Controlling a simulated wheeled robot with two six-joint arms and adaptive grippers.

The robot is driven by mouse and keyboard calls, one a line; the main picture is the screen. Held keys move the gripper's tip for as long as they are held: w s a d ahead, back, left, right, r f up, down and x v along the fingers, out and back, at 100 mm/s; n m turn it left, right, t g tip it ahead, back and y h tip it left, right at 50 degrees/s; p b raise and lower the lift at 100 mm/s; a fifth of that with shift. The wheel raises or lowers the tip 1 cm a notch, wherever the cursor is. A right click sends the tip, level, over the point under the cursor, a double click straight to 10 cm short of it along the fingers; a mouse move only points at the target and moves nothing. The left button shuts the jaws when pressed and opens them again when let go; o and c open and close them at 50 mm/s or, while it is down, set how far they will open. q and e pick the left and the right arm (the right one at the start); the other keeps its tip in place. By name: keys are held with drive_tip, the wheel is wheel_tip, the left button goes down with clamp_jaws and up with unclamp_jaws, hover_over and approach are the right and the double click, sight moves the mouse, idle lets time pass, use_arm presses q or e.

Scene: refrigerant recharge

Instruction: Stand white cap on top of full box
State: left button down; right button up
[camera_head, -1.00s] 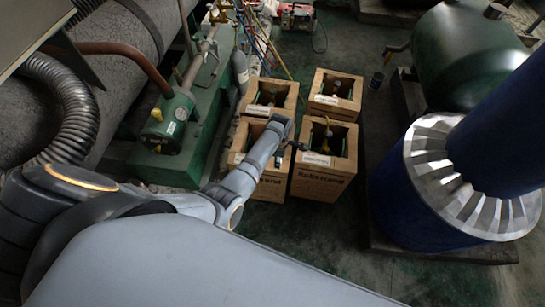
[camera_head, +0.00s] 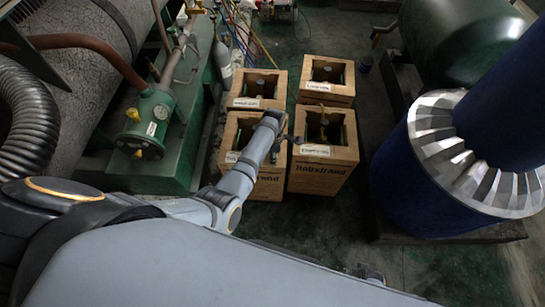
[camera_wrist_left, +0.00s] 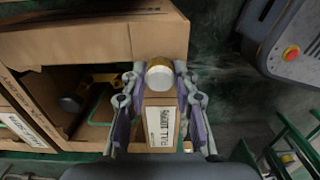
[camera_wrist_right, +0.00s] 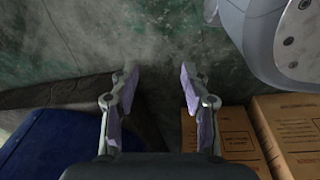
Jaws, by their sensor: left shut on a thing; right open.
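A white cap with a gold-coloured rim (camera_wrist_left: 158,76) is between the fingertips of my left gripper (camera_wrist_left: 157,88), which is shut on it. In the head view this gripper (camera_head: 285,138) is between the tops of the front left box (camera_head: 268,186) and the front right box (camera_head: 322,177); the cap cannot be made out there. In the left wrist view the cap appears over a box edge by a white label (camera_wrist_left: 161,126); I cannot tell whether it touches. I cannot read which box is full. My right gripper (camera_wrist_right: 156,90) is open and empty above the floor.
Behind stand the back left box (camera_head: 255,86) and back right box (camera_head: 327,80), open-topped with white labels. A green machine (camera_head: 150,130) is left; a blue cylinder with a silver finned ring (camera_head: 440,150) is right.

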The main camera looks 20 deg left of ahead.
use_arm(q)
drive_tip(key=shift+f, duration=0.15)
drive_tip(key=c, duration=1)
unclamp_jaws()
drive_tip(key=shift+c, duration=0.2)
use_arm(e)
drive_tip(key=shift+r, duration=0.1)
use_arm(q)
wheel_tip(320, 180, up, 12)
drive_tip(key=p, duration=0.4)
use_arm(e)
drive_tip(key=s+f, duration=0.1)
drive_tip(key=s, duration=0.5)
drive_tip(key=shift+s+d, duration=0.2)
